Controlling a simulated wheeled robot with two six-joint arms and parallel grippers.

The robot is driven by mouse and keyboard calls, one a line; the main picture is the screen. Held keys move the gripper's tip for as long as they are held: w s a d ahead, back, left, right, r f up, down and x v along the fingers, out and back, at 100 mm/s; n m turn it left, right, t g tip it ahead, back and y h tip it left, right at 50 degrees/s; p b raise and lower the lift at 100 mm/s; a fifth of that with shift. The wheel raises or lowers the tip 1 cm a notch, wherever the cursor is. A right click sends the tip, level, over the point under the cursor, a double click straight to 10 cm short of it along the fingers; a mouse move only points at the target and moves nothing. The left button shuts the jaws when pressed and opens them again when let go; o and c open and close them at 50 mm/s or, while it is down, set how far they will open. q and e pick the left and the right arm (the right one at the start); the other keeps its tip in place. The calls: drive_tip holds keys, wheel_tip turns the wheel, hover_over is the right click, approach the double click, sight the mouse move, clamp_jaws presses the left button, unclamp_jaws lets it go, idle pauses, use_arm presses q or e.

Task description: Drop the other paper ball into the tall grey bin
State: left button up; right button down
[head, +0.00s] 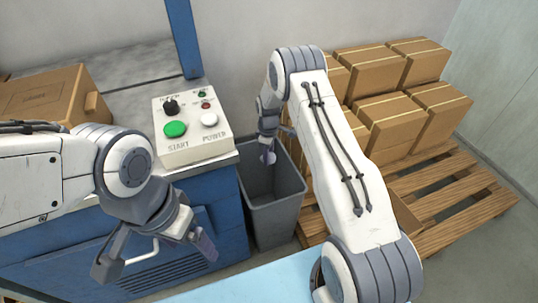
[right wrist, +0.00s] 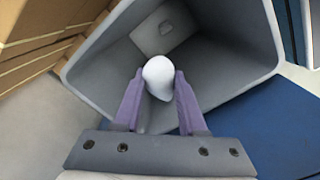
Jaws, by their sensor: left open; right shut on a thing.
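The bin's rim and inner walls (right wrist: 222,60) surround the ball in the right wrist view. My left gripper (head: 160,262) is open and empty in front of the blue machine.
A control box (head: 192,128) with a green START button sits on the blue machine (head: 215,220) left of the bin. Cardboard boxes (head: 385,123) stand on a wooden pallet (head: 455,190) to the right. A light blue surface (head: 255,285) lies in front.

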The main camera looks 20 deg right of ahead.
drive_tip(key=shift+f+b, duration=0.85)
drive_tip(key=shift+f, duration=0.75)
use_arm(q)
wheel_tip(320, 180, down, 2)
drive_tip(key=shift+f, duration=0.2)
use_arm(e)
drive_tip(key=shift+c, duration=2)
unclamp_jaws()
use_arm(q)
drive_tip(key=shift+r+p, duration=0.95)
drive_tip(key=shift+p, duration=0.05)
use_arm(e)
wheel_tip(320, 180, up, 11)
drive_tip(key=shift+f, duration=0.2)
drive_tip(key=shift+r, duration=0.1)
